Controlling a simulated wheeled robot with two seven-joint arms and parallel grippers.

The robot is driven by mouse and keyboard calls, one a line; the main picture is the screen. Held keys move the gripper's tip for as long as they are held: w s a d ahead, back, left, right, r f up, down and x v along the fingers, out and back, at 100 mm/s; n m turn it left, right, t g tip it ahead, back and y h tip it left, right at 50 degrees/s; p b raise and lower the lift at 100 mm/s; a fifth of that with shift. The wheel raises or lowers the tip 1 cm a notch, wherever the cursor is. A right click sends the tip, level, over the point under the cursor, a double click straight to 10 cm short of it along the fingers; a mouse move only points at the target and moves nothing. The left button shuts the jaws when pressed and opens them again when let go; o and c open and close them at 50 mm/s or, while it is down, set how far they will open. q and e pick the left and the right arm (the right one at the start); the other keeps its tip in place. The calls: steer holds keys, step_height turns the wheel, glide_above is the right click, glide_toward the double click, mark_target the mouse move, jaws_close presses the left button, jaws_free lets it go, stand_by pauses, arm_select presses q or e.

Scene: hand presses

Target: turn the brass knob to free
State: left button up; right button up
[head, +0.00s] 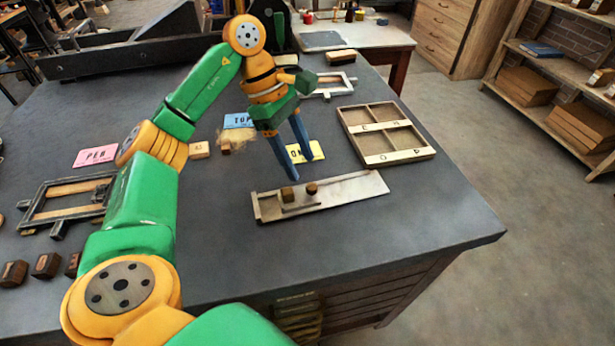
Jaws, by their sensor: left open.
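A metal composing stick (350,190), a flat tray with a low rim, lies near the front of the dark bench. A small plate on it carries a squarish brass-coloured piece (288,194) and a rounder reddish-brown knob (312,188). I cannot tell for sure which of the two is the brass knob, nor how it is turned. My left gripper (303,169) is open and empty, its blue fingers pointing down just above and behind these pieces. The fingertips appear apart from them. My right gripper is not in view.
A wooden compartment tray (427,153) stands right of the stick. Yellow (318,150), blue (238,121) and pink (95,156) cards lie behind and left. A frame (70,187) and dark blocks (46,265) are at left. The bench's right front is clear.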

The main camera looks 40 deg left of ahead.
mark_target(311, 187)
arm_select(q)
steer(key=x, duration=0.5)
steer(key=shift+f, duration=0.1)
jaws_close()
steer(key=shift+n, duration=0.3)
steer(key=n, duration=0.1)
steer(key=n+t+b, duration=0.1)
steer(key=shift+s+f+n, duration=0.15)
steer(key=shift+s+n, duration=0.05)
steer(key=shift+n, duration=0.2)
steer(key=n+t+b, duration=0.1)
steer(key=n, duration=0.1)
steer(key=n+y, duration=0.1)
steer(key=n, duration=0.1)
steer(key=shift+s+d+t+b, duration=0.15)
steer(key=shift+d+t+b, duration=0.05)
steer(key=shift+t+b, duration=0.2)
steer(key=n+y, duration=0.1)
steer(key=n, duration=0.4)
steer(key=shift+d+t+y, duration=0.15)
steer(key=shift+t+y, duration=0.25)
steer(key=n+y, duration=0.1)
steer(key=n, duration=0.1)
steer(key=n+y, duration=0.1)
steer(key=n, duration=0.2)
steer(key=shift+s+d, duration=0.1)
steer(key=shift+d, duration=0.1)
steer(key=shift+n, duration=0.4)
